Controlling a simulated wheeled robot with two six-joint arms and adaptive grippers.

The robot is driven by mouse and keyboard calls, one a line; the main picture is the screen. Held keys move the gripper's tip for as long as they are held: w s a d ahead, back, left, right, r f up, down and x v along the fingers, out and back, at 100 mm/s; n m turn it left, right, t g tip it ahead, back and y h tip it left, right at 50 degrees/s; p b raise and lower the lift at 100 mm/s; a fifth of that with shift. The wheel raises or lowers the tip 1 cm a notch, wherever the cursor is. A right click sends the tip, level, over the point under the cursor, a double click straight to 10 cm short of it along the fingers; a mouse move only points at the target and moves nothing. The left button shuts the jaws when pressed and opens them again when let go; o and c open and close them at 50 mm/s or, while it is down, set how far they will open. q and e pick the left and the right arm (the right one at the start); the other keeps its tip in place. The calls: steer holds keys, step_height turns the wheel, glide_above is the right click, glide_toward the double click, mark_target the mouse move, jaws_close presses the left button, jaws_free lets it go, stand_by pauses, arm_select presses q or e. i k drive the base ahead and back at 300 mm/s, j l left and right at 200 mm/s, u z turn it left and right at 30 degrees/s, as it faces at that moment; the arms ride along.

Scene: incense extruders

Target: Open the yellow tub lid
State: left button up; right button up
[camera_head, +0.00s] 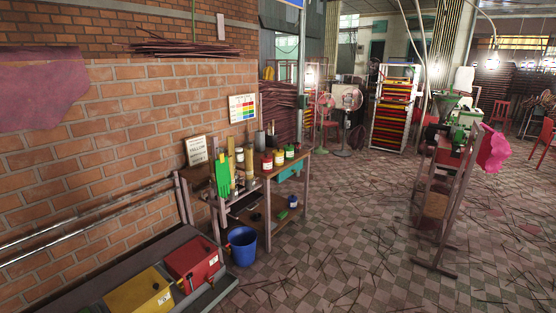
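The yellow tub (138,293) sits at the bottom left on a low dark bench, partly cut off by the lower picture edge. Its flat yellow top appears to be closed, with a small dark spot or knob on it. A small dark fitting shows at its right side. Neither of my grippers is in view.
A red tub (193,260) sits right behind the yellow tub on the same bench (222,291). A blue bucket (242,246) stands on the floor beyond. A wooden worktable (292,163) holds jars and green gloves. A brick wall lies left; tiled floor to the right is mostly open.

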mark_target(134, 293)
steer(key=u, duration=1.3)
